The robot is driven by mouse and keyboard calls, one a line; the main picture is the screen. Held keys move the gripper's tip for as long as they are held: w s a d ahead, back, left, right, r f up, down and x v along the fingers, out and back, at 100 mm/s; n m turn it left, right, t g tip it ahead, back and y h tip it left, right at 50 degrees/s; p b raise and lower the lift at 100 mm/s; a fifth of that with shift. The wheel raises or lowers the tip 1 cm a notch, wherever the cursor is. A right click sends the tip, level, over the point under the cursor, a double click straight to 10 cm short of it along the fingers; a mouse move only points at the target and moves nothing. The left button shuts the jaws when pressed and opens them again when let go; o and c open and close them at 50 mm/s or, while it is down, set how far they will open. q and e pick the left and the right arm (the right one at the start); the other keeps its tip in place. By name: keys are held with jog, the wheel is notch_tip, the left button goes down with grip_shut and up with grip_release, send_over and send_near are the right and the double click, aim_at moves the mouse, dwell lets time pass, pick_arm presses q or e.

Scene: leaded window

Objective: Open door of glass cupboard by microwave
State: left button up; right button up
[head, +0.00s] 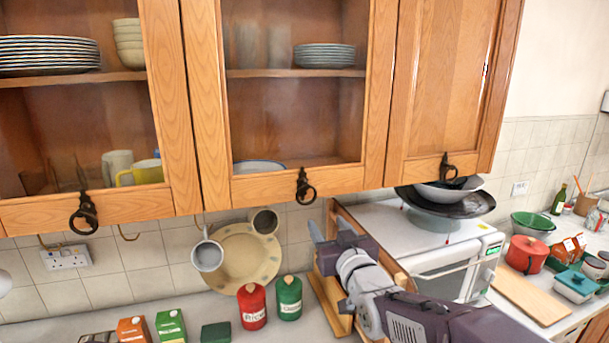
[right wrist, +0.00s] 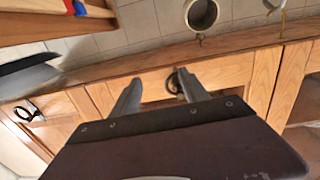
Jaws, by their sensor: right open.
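The glass cupboard door (head: 376,95) nearest the microwave (head: 450,262) is shut. It has a wooden frame and a dark ring handle (head: 305,186) on its bottom rail. My right gripper (head: 329,230) is open and empty, just below and right of this handle in the head view. In the right wrist view my right gripper (right wrist: 160,84) points at the cupboard's lower edge, and the ring handle (right wrist: 175,82) appears between the fingertips, closer to the right-hand finger. I cannot tell whether they touch. My left gripper is not in view.
A second glass door (head: 172,110) is on the left, and a solid wooden door (head: 445,85) is on the right. A black wok (head: 470,206) sits on the microwave. Mugs (head: 207,255) hang under the cupboards. Red (head: 252,306) and green (head: 289,298) canisters stand on the counter below.

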aim_at(307, 203)
notch_tip(307, 203, up, 3)
jog(key=s+a+y+p, duration=0.1)
jog(key=s+a+p, duration=0.1)
jog(key=shift+n, duration=0.3)
jog(key=p+x, duration=0.1)
jog(key=x, duration=0.2)
jog(key=p+x, duration=0.1)
jog(key=x, duration=0.2)
jog(key=p+x, duration=0.2)
jog(key=x, duration=0.1)
jog(key=shift+f, duration=0.25)
jog(key=shift+w, duration=0.2)
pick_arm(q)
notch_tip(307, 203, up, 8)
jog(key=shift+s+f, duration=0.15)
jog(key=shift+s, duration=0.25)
pick_arm(e)
jog(key=shift+f, duration=0.1)
jog(key=shift+w, duration=0.1)
jog(key=c, duration=0.3)
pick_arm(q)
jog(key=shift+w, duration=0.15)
pick_arm(e)
grip_shut()
